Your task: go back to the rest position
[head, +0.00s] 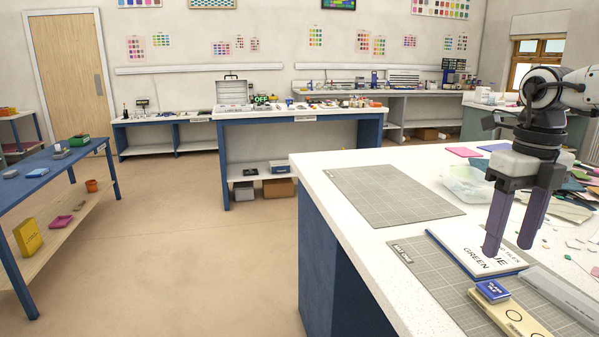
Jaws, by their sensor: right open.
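My right gripper (508,248) hangs down over the near white worktop, its two purple fingers apart with nothing between them. It is above a white booklet or board (462,246) with a blue edge and the word GREEN on it, and partly covers its lettering. I cannot tell whether the fingertips touch it. My right arm comes in from the upper right. My left gripper is not in view.
The worktop (310,168) carries grey cutting mats (385,193), a small blue box (492,290), a grey bar (560,297), a clear tub (468,184) and scattered glass pieces. A blue table (60,172) stands left. Open floor (190,245) lies between.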

